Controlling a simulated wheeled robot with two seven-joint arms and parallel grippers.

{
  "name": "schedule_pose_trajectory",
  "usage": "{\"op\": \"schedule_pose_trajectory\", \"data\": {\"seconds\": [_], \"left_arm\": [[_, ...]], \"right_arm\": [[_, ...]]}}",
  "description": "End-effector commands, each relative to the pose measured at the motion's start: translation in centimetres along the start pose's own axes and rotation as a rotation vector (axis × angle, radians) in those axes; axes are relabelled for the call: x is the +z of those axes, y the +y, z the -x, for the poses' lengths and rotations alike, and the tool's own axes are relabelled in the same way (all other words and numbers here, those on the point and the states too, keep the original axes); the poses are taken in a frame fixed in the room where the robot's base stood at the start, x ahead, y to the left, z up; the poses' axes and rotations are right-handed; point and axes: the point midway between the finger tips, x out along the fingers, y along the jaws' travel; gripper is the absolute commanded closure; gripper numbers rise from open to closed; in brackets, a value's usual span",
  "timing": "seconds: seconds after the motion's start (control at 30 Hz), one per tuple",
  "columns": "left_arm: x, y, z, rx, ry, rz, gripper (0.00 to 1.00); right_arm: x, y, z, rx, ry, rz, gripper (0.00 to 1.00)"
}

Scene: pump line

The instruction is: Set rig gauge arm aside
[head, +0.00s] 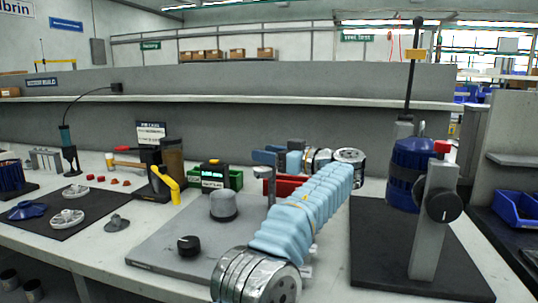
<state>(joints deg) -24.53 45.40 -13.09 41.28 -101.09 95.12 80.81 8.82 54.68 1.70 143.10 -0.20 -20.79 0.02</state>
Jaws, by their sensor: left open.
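A slim grey post (271,192) with a small grey head stands on the grey rig plate (160,250); it looks like the rig gauge arm, though my own arm hides part of it. My left gripper (272,158) is just above and behind the post's head as seen here, its blue fingers apart with nothing seen between them. I cannot tell whether it touches the head. A grey domed cylinder (223,206) and a black knob (189,245) are on the plate, left of the post. My right gripper is not in view.
A yellow-handled tool (166,184) stands at left. A dark mat (97,215) holds parts. The plate's front left is mostly clear.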

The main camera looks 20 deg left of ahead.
Motion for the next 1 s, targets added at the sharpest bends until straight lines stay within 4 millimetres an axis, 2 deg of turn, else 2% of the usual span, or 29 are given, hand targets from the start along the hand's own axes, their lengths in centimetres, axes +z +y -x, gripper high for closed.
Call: {"op": "schedule_pose_trajectory", "data": {"seconds": [0.17,0.6,0.77,1.0], "left_arm": [[0.0,0.0,1.1,0.002,0.001,0.0,0.49],[-0.1,0.1,10.3,0.002,0.002,0.001,0.49],[0.0,0.0,11.8,0.0,0.0,0.0,0.49],[0.0,0.0,12.1,0.0,0.0,0.0,0.49]], "right_arm": [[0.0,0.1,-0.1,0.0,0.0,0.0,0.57],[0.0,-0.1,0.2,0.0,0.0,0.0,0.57],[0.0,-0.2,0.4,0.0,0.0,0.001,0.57],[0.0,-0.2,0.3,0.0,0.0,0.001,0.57]]}}
